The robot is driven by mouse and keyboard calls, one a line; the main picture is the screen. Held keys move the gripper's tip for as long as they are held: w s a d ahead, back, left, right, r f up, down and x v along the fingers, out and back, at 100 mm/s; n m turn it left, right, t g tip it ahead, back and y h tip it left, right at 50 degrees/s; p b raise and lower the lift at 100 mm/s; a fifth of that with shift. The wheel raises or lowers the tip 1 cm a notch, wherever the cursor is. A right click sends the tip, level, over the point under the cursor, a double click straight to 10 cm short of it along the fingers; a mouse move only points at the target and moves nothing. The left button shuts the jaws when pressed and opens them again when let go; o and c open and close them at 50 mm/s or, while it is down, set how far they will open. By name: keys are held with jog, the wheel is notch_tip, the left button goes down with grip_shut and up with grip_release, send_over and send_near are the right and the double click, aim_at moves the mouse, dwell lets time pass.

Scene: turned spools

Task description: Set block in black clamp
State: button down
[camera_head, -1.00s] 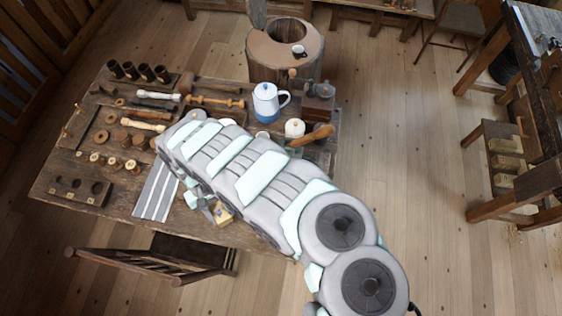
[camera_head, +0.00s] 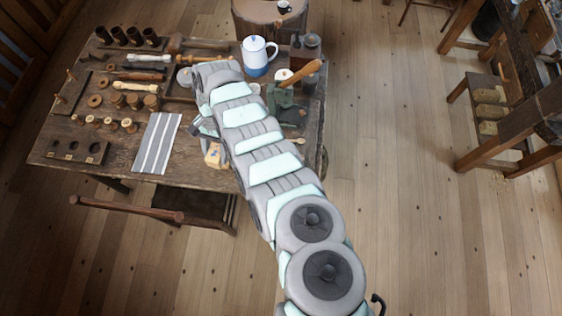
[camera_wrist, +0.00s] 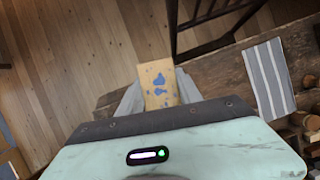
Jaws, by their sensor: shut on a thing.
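A light wooden block with blue marks (camera_wrist: 157,80) is held between the two pale fingers of my gripper (camera_wrist: 160,90) in the wrist view. In the head view the block (camera_head: 214,156) shows beside my arm, over the table's front edge. My gripper is shut on it. A dark object (camera_head: 292,116) sits at the right end of the table, in front of a greenish piece; it may be the black clamp, but its shape is too small to tell. My arm stands between the block and that object in the head view. The wrist view does not show the dark object.
The wooden table (camera_head: 130,171) carries a striped cloth (camera_head: 157,143), a holed wooden rack (camera_head: 77,149), several spools and turned handles. A white and blue pot (camera_head: 257,56) and a wooden-handled tool (camera_head: 299,73) stand near the back right. A chair (camera_head: 150,211) stands at the front.

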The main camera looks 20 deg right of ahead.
jog(key=shift+w+d+m, duration=0.2)
jog(key=shift+w+m, duration=0.2)
jog(key=shift+w, duration=0.05)
jog(key=w+d+f+m+t+y+b, duration=0.1)
jog(key=w+d+m+t+y+b, duration=0.2)
jog(key=d+m, duration=0.95)
jog(key=s+d+f+m+t+h+b, duration=0.1)
jog(key=s+d+m+t+h+b, duration=0.15)
jog(key=s+d, duration=0.45)
jog(key=shift+m+y, duration=0.25)
jog(key=shift+m, duration=0.05)
jog(key=f+b, duration=0.1)
jog(key=f, duration=0.4)
jog(key=w+d+f+b, duration=0.1)
jog(key=f, duration=0.4)
jog(key=w+d+f+b, duration=0.1)
jog(key=f, duration=0.3)
jog(key=shift+f+b, duration=0.4)
jog(key=shift+f, duration=2.55)
